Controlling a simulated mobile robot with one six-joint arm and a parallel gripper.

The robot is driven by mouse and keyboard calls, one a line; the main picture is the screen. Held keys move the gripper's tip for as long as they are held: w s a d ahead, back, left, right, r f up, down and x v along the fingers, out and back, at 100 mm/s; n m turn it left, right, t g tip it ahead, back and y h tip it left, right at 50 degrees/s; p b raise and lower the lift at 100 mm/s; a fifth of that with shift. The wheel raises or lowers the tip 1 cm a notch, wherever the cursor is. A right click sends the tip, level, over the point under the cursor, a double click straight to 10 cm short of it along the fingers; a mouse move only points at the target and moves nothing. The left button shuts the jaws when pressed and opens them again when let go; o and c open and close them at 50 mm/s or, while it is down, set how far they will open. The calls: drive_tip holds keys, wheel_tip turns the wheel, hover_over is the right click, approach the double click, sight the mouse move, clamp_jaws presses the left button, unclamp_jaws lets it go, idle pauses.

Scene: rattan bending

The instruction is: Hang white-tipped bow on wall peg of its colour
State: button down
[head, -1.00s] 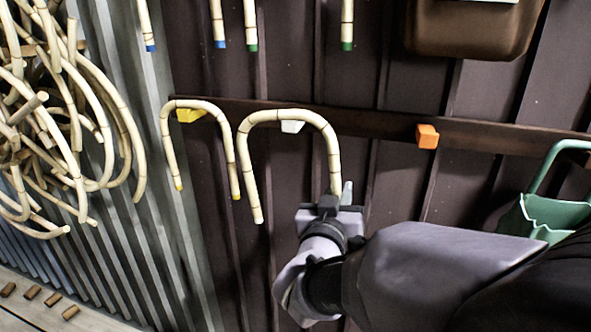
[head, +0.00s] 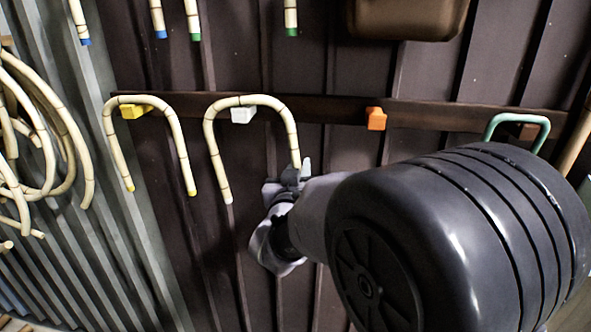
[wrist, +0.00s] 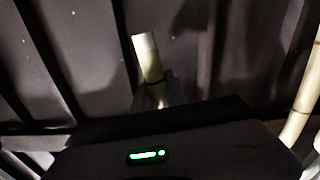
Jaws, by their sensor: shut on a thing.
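The white-tipped bow (head: 215,150) is a pale, jointed rattan arch, with its open ends down. In the head view its crown passes just above the white peg (head: 243,116); I cannot tell whether it rests on it. Its left leg hangs free with a white end. My gripper (head: 292,178) is shut on the lower part of its right leg, below and right of the peg. In the wrist view a pale, white-ended rattan piece (wrist: 148,55) stands up beyond the gripper body; the fingers are mostly hidden.
A yellow-tipped bow (head: 180,145) hangs at the yellow peg (head: 136,111) on the left. An orange peg (head: 376,118) is bare on the right. Other bows with blue and green tips hang above. Rattan coils (head: 45,130) fill the far left. My arm covers the lower right.

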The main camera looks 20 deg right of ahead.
idle(0.3)
drive_tip(key=c, duration=1.3)
unclamp_jaws()
drive_tip(key=shift+o, duration=0.2)
drive_tip(key=b+v, duration=0.1)
drive_tip(key=v, duration=1.6)
drive_tip(key=shift+s+b, duration=0.25)
drive_tip(key=shift+b, duration=0.15)
drive_tip(key=shift+a, duration=0.1)
